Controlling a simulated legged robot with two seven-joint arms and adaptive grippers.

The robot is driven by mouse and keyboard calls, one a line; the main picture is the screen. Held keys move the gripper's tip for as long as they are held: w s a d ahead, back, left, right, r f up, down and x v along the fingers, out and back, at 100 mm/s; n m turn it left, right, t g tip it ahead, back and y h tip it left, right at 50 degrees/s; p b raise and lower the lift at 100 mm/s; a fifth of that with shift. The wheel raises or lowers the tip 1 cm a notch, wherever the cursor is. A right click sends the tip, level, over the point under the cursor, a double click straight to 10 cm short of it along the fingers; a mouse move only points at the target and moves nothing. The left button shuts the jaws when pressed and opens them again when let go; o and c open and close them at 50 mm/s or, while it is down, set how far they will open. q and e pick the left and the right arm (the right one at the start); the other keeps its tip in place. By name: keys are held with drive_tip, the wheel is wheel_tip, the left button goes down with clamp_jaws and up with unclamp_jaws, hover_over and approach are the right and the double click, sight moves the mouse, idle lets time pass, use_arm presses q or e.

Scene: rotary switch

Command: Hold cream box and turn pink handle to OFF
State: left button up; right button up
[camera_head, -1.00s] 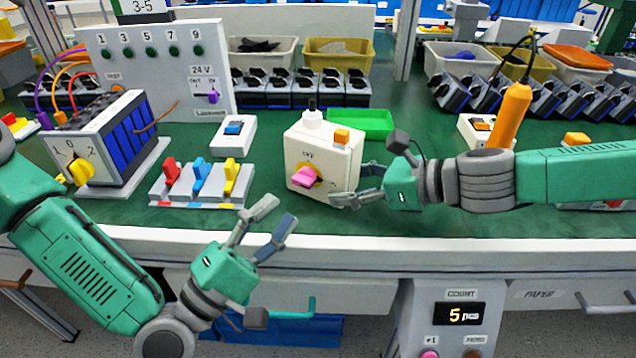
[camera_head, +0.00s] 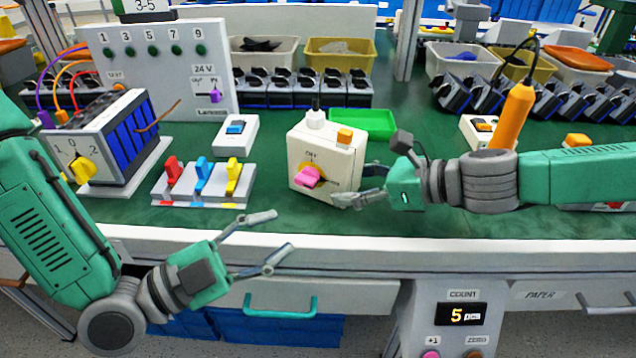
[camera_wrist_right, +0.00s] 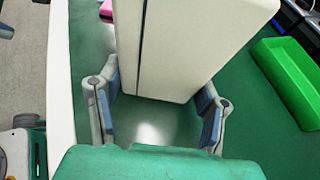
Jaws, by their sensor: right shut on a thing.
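The cream box (camera_head: 338,163) stands upright on the green bench with a dial and a pink handle (camera_head: 308,177) on its front face. A white knob and an orange block sit on its top. My right gripper (camera_head: 365,188) is at the box's right side; the right wrist view shows its fingers (camera_wrist_right: 155,105) shut on either side of the cream box (camera_wrist_right: 185,45). Part of the pink handle shows at the top of that view. My left gripper (camera_head: 272,237) is open and empty, in front of the bench edge, below and left of the pink handle.
Red, blue and yellow levers (camera_head: 203,183) stand on a base left of the box. A yellow-knobbed switch unit (camera_head: 105,135) is further left. A green tray (camera_head: 362,123) lies behind the box. The bench's front edge (camera_head: 330,244) runs below.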

sight(310, 181)
use_arm(q)
drive_tip(key=w+m, duration=0.2)
drive_tip(key=m, duration=0.1)
drive_tip(key=w+d+m+y, duration=0.1)
drive_tip(key=w+m, duration=0.4)
drive_tip(key=shift+w+d+r+m+y, duration=0.15)
drive_tip(key=shift+w+m+y, duration=0.2)
drive_tip(key=shift+m+y, duration=0.05)
drive_tip(key=shift+w, duration=0.7)
drive_tip(key=shift+d, duration=0.1)
